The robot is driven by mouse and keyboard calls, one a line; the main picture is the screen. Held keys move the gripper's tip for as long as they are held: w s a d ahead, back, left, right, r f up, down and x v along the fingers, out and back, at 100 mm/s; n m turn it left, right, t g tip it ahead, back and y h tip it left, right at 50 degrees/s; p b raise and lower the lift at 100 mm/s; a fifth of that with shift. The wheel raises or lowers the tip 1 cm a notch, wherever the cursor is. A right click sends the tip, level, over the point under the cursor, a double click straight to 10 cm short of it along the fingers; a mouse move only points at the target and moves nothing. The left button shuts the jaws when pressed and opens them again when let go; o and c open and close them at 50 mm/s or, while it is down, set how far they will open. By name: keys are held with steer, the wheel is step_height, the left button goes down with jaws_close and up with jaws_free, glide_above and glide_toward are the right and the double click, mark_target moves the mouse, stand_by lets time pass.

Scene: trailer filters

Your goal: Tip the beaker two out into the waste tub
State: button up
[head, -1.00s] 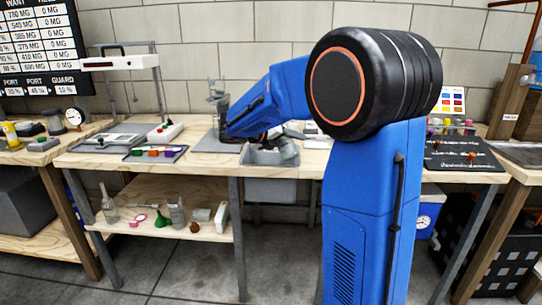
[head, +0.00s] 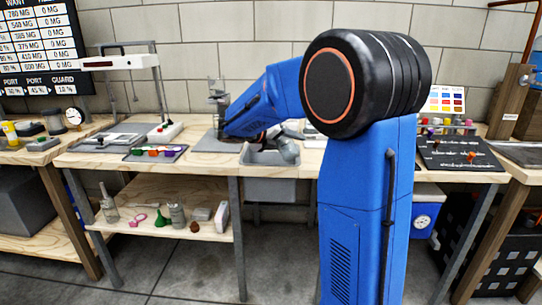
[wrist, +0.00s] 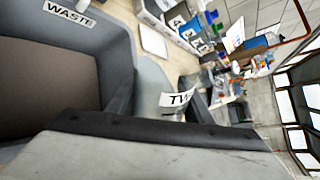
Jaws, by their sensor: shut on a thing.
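The grey waste tub (head: 250,157) stands on the middle bench in the head view. Its WASTE label and wall (wrist: 112,45) fill the upper left of the wrist view, with a brown-grey inside. My gripper (head: 288,150) is at the tub's right side in the head view. It is shut on beaker two (wrist: 150,88), a pale translucent vessel with a partly hidden TWO label, beside the tub wall in the wrist view. The wrist picture is strongly rolled. The beaker's mouth and contents cannot be made out, and a grey finger hides its lower part.
A glass vessel on a stand (head: 218,95) is left of the tub, behind my arm. A dark tray with coloured pieces (head: 155,153) lies farther left. A black board (head: 460,153) is on the right. Glassware stands on the lower shelf (head: 165,215).

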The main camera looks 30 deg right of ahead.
steer(key=shift+s+f+n+g, duration=0.15)
steer(key=shift+f+n+g, duration=0.4)
steer(key=shift+n, duration=0.25)
stand_by(1.2)
steer(key=shift+r+n+g+p, duration=0.5)
steer(key=shift+n+g+p, duration=0.05)
steer(key=shift+n, duration=0.05)
stand_by(1.2)
steer(key=shift+w+f+n+g, duration=0.3)
steer(key=shift+w+n+g, duration=0.1)
steer(key=shift+w+n, duration=0.3)
stand_by(1.3)
steer(key=shift+w+r+n+g+p, duration=0.1)
steer(key=shift+r+n+g+p, duration=0.25)
steer(key=shift+r+n+g, duration=0.05)
stand_by(1.4)
stand_by(0.4)
